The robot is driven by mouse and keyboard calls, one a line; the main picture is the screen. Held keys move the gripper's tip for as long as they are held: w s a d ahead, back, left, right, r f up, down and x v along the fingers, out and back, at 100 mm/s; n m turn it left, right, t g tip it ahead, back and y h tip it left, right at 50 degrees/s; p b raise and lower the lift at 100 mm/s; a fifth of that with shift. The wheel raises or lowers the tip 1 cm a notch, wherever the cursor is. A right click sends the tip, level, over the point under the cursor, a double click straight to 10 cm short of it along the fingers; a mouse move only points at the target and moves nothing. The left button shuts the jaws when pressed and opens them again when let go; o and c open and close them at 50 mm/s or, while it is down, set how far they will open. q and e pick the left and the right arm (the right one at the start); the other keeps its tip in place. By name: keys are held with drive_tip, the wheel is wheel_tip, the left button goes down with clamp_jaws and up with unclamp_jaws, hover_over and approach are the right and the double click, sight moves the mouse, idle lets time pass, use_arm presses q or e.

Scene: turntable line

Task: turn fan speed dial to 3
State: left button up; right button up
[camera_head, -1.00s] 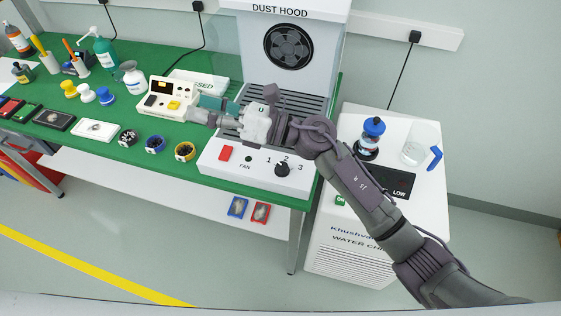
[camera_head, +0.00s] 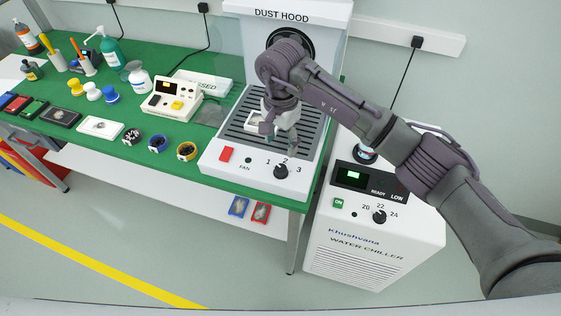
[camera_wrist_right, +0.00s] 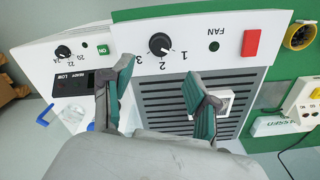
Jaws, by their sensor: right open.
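The black fan speed dial (camera_head: 281,172) sits on the white front panel of the dust hood (camera_head: 237,177), with the numbers 1, 2 and 3 around it. It also shows in the right wrist view (camera_wrist_right: 160,43), upside down; I cannot tell for sure which number it points at. My right gripper (camera_head: 280,138) hangs above the hood's slotted grille, just behind the dial and apart from it. In the right wrist view my right gripper (camera_wrist_right: 155,98) is open and empty, its teal-padded fingers spread below the dial. My left gripper is not in view.
A red switch (camera_head: 226,154) and small FAN lamp (camera_head: 248,160) share the panel. A small white item (camera_head: 254,122) lies on the grille (camera_head: 240,132). The water chiller (camera_head: 365,232) stands to the right with its own dial (camera_head: 379,216). Several small items crowd the green bench leftward.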

sight(281, 167)
wheel_tip(281, 167, down, 10)
drive_tip(key=shift+r+p, duration=0.1)
drive_tip(key=shift+p, duration=1.15)
drive_tip(key=c, duration=1.1)
clamp_jaws()
